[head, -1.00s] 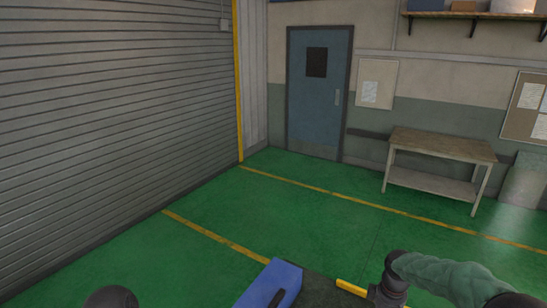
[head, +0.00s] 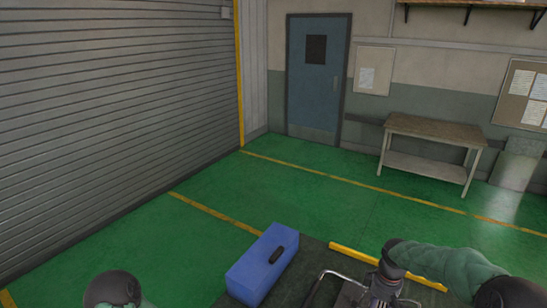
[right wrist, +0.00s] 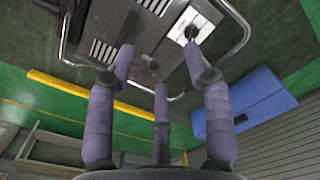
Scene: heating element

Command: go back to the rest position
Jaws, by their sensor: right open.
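My right gripper (head: 384,292) is at the bottom right of the head view, above a machine with a bent metal tube frame (head: 318,283). In the right wrist view, the purple fingers of my right gripper (right wrist: 159,58) are spread apart with nothing between them. Beyond them is the machine's grey slotted top (right wrist: 140,40), with a bright square panel (right wrist: 196,22) and the tube frame around it. I cannot tell how far the fingertips are from it. Only a dark rounded joint of my left arm shows at the bottom left of the head view; my left gripper is out of sight.
A blue box with a dark handle (head: 255,268) stands left of the machine. A yellow bar (head: 350,253) lies behind the machine. A workbench (head: 430,128) stands by the back wall, right of a blue door (head: 317,85). Open green floor (head: 270,200) lies between.

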